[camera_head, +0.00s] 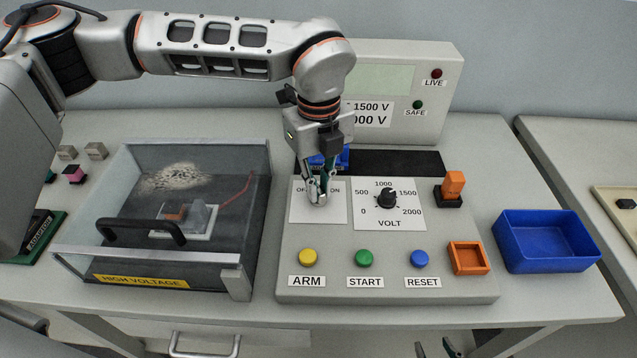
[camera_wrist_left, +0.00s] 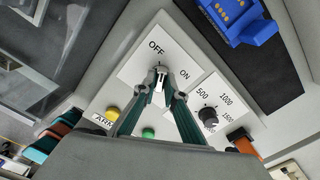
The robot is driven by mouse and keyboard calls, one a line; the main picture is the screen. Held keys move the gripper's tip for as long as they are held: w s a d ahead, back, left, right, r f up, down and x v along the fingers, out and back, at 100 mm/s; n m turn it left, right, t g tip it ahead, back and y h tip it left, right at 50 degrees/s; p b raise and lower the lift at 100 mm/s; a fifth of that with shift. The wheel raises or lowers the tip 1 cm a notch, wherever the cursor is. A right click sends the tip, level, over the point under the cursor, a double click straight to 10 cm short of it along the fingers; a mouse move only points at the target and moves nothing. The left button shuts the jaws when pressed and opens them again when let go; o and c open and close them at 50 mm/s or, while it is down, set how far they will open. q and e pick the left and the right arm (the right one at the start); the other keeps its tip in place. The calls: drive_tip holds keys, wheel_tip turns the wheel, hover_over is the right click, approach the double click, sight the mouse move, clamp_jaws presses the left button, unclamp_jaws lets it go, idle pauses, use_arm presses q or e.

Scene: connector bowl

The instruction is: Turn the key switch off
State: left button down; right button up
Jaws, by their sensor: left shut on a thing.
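The key switch sits on a white plate (camera_head: 303,212) marked OFF and ON, at the upper left of the grey console. My left gripper (camera_head: 318,200) points down over this plate, its fingertips closed around the small key (camera_wrist_left: 160,84). In the left wrist view, the fingertips (camera_wrist_left: 161,76) meet at the key, just below the OFF and ON labels. The fingers mostly hide the key, so I cannot tell which label it points to. My right gripper (camera_head: 435,349) shows only its tips at the bottom edge, apart and empty, below the table front.
Right of the plate are the VOLT knob (camera_head: 387,198) and an orange switch (camera_head: 453,186). ARM (camera_head: 308,257), START (camera_head: 364,259) and RESET (camera_head: 420,259) buttons line the front. A clear HIGH VOLTAGE box (camera_head: 140,281) stands left; a blue bin (camera_head: 545,262) stands right. A blue connector (camera_wrist_left: 235,22) lies behind the plate.

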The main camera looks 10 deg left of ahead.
sight(319, 189)
use_arm(q)
drive_tip(key=shift+n, duration=1.4)
drive_tip(key=c, duration=2.1)
unclamp_jaws()
drive_tip(key=shift+r, duration=0.1)
wheel_tip(319, 189, up, 12)
drive_tip(key=shift+f, duration=0.1)
